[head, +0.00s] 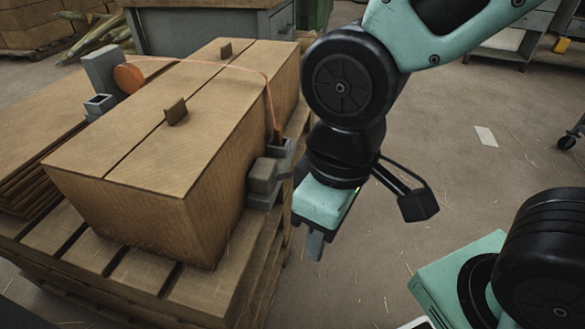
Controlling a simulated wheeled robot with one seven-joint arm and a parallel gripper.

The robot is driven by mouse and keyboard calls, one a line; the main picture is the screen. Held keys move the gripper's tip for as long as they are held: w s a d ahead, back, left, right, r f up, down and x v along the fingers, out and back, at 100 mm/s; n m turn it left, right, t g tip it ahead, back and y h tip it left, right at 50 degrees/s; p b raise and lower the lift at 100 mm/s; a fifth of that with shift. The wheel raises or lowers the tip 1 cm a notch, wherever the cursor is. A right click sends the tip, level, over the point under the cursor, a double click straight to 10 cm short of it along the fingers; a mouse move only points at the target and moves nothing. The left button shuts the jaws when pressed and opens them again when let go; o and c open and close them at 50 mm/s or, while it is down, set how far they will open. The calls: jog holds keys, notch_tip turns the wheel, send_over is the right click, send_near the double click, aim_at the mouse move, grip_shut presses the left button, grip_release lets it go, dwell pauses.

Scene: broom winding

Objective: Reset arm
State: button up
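My gripper (314,243) hangs at the end of my teal and black arm, pointing down just right of the large cardboard box. Its finger part shows edge-on below the teal housing, so I cannot see whether the fingers are apart. I see nothing held in it. The cardboard box (185,120) lies on a wooden pallet (85,265). An orange strap (225,68) crosses the top of the box and runs down to a grey bracket (264,180) on the right side, close to my gripper.
A grey device with an orange disc (129,78) stands left of the box by stacked cardboard sheets (40,150). A grey cabinet (215,25) is behind. The floor to the right is open, with a paper scrap (486,136) and a wheeled caster (567,142) at the edge.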

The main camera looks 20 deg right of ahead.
notch_tip(320, 180, up, 34)
jog(key=p, duration=3.3)
jog(key=shift+f, duration=0.15)
